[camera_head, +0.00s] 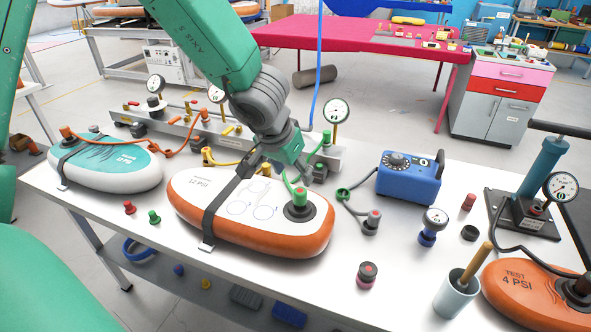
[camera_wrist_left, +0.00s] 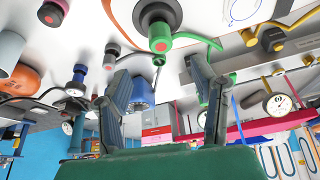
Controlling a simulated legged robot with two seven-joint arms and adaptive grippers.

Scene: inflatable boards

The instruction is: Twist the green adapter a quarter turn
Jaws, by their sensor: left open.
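The green adapter (camera_head: 299,196) stands upright on the dark round valve of the white-topped orange board marked 12 PSI (camera_head: 190,205), with a green hose at its top. My left gripper (camera_head: 283,172) is open just above and behind it, apart from it. In the left wrist view, the adapter (camera_wrist_left: 160,38) lies beyond the open fingers (camera_wrist_left: 158,70), roughly centred between them, with nothing held. The right gripper is not in view.
A blue pump box (camera_head: 409,177) and a manifold with gauges (camera_head: 180,125) stand behind. Loose red and green caps (camera_head: 154,216) lie nearby. A teal-topped board (camera_head: 110,165) is at left; an orange TEST board (camera_head: 530,290) and a cup (camera_head: 455,297) are at right.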

